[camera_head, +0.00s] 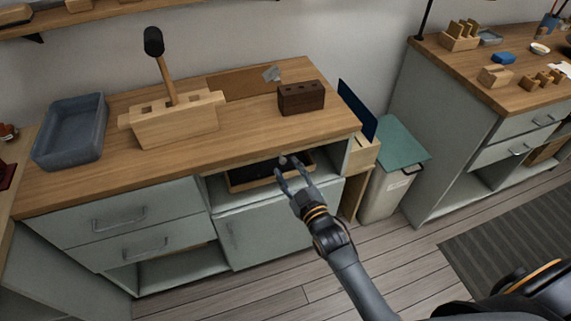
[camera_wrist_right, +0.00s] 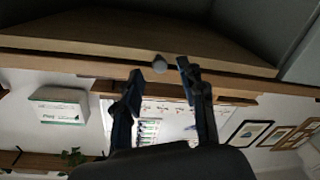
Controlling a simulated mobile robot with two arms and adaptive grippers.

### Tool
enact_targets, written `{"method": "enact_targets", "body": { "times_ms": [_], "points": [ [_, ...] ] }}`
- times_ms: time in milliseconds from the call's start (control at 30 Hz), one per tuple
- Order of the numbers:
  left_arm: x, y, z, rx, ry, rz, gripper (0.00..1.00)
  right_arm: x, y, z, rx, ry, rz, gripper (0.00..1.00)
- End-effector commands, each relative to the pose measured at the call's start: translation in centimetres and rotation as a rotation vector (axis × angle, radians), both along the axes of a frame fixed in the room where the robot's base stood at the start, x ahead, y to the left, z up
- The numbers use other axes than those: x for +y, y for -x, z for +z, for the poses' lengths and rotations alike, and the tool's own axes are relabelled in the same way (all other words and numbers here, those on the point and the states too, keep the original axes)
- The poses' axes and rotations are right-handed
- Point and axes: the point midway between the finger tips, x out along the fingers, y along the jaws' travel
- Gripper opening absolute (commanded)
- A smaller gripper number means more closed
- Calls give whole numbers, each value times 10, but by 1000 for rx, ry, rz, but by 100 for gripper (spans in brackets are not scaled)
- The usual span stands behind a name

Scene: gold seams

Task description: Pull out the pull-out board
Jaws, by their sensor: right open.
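The pull-out board (camera_head: 236,187) appears to be the wood-edged piece with a dark inside, in the open bay under the worktop. In the wrist view, a wooden underside and edge (camera_wrist_right: 60,45) run across the top. A small round grey knob (camera_wrist_right: 160,64) shows on this edge. In the head view, the knob (camera_head: 283,160) shows by the fingertips. My right gripper (camera_head: 289,166) is open at the bay, its fingers pointing in. In the wrist view, its fingertips (camera_wrist_right: 159,70) are on either side of the knob, with gaps showing. My left gripper is not in view.
A worktop (camera_head: 240,130) lies above the bay and carries a wooden block with a mallet, a dark block (camera_head: 301,97) and a grey-blue tray (camera_head: 70,131). A cabinet door (camera_head: 265,235) is below. A bin (camera_head: 388,180) stands to the right. The floor in front is clear.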

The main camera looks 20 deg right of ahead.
Motion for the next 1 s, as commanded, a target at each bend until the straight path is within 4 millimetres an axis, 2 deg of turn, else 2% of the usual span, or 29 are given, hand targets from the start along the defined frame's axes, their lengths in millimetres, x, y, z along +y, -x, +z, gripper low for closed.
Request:
{"method": "enact_targets", "body": {
  "times_ms": [33,200,533,567,733,1000],
  "points": [
    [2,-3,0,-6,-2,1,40,1,-8,1,-1,0,0,41],
    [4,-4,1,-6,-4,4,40,3,-22,0,1,0,0,41],
    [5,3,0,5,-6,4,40,3,-25,0,1,-1,0,41],
    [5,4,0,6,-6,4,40,3,-25,0,1,-1,0,37],
    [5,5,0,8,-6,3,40,3,-25,-1,1,-1,0,2],
    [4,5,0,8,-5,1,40,3,-25,-1,1,-1,0,0]
  ]
}}
